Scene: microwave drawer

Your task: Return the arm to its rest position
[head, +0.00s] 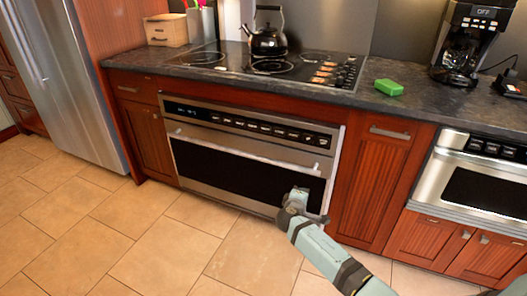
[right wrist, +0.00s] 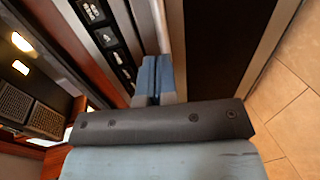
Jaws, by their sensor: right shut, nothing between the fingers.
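My right arm reaches in from the lower right of the head view, its pale teal links stretched forward. My right gripper (head: 298,194) is in front of the lower right part of the oven door. In the right wrist view its two blue-grey fingers (right wrist: 157,75) lie together with nothing between them. Whether the fingers touch the oven front cannot be told. My left gripper is not in view. The steel microwave drawer (head: 454,162) is at the right under the counter and looks closed.
The oven (head: 247,147) is closed, with a long handle across its door. A fridge (head: 72,80) stands left. The tiled floor (head: 140,235) is clear.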

